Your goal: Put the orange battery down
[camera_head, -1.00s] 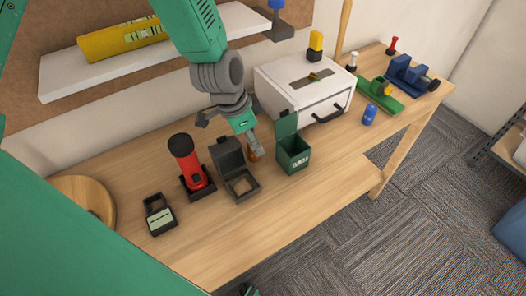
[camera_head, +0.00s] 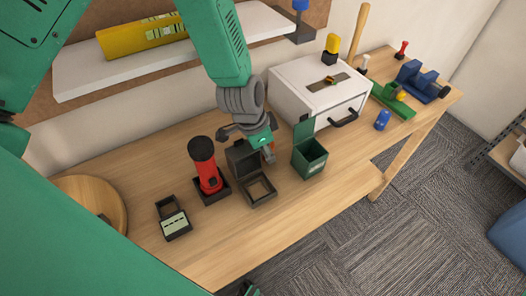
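My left gripper (camera_head: 268,153) reaches down from the top of the view, over the table between the open dark box and the green bin. A small orange piece, the orange battery (camera_head: 271,147), shows at its fingertips. The gripper appears shut on it and holds it above the table; the fingers hide most of it. The dark grey box (camera_head: 259,190) with its lid up stands just below and left of the fingertips. A small green and dark part, probably of my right gripper (camera_head: 249,289), shows at the bottom edge; its fingers cannot be made out.
A red and black flashlight-like object (camera_head: 206,168) stands left of the dark box, with a small black device (camera_head: 173,220) farther left. A green bin (camera_head: 310,158) with a raised lid stands right. A white drawer cabinet (camera_head: 320,92) is behind. The table front is clear.

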